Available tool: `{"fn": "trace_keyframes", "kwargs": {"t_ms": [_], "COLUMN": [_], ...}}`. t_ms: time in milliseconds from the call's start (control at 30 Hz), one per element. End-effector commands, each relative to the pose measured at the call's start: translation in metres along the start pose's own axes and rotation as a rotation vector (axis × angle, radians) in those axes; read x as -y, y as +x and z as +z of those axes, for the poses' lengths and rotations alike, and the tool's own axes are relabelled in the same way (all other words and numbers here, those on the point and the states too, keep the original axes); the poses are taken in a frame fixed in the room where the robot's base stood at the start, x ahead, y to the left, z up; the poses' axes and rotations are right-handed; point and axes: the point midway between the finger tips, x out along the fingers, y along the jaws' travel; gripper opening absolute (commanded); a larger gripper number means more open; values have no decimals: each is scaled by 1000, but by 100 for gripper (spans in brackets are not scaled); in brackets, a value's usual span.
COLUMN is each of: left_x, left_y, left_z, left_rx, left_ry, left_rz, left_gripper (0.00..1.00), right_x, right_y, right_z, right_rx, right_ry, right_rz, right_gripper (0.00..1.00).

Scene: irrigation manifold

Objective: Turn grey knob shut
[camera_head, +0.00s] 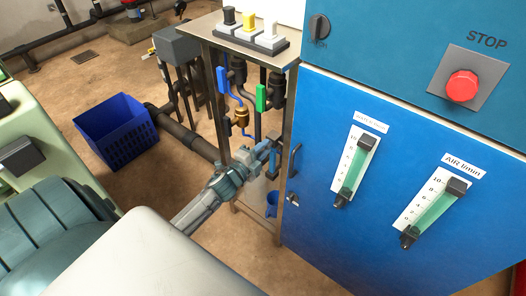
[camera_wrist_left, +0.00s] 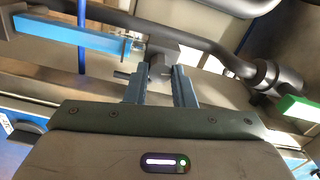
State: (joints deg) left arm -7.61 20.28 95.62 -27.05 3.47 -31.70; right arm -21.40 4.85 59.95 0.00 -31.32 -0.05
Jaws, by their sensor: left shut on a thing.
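My left gripper (camera_head: 262,152) reaches into the pipework beside the blue cabinet. In the left wrist view its two fingers (camera_wrist_left: 160,88) are closed around a small dark grey block, which I take to be the grey knob (camera_wrist_left: 164,60), on a grey pipe. Only part of the knob shows, so its turn angle cannot be told. In the head view the knob is hidden at the fingertips. My right gripper is not in view.
A green valve handle (camera_head: 262,97) and a blue one (camera_head: 221,79) stand above the gripper. The blue cabinet (camera_head: 310,195) is close on the right. A blue bar (camera_wrist_left: 75,38) lies left of the fingers in the wrist view. A blue crate (camera_head: 118,130) is on the floor.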

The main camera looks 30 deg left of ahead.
Motion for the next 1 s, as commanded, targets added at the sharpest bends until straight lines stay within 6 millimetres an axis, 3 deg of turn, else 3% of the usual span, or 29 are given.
{"fn": "trace_keyframes", "kwargs": {"t_ms": [400,967,1000], "left_x": [-1,-1,-1], "left_y": [0,0,0], "left_z": [0,0,0], "left_rx": [0,0,0], "left_ry": [186,212,212], "left_rz": [1,1,2], "left_gripper": [0,0,30], "right_x": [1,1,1], "right_y": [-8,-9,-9], "right_z": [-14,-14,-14], "right_rx": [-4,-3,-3], "right_ry": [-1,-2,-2], "right_rz": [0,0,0], "right_gripper": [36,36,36]}}
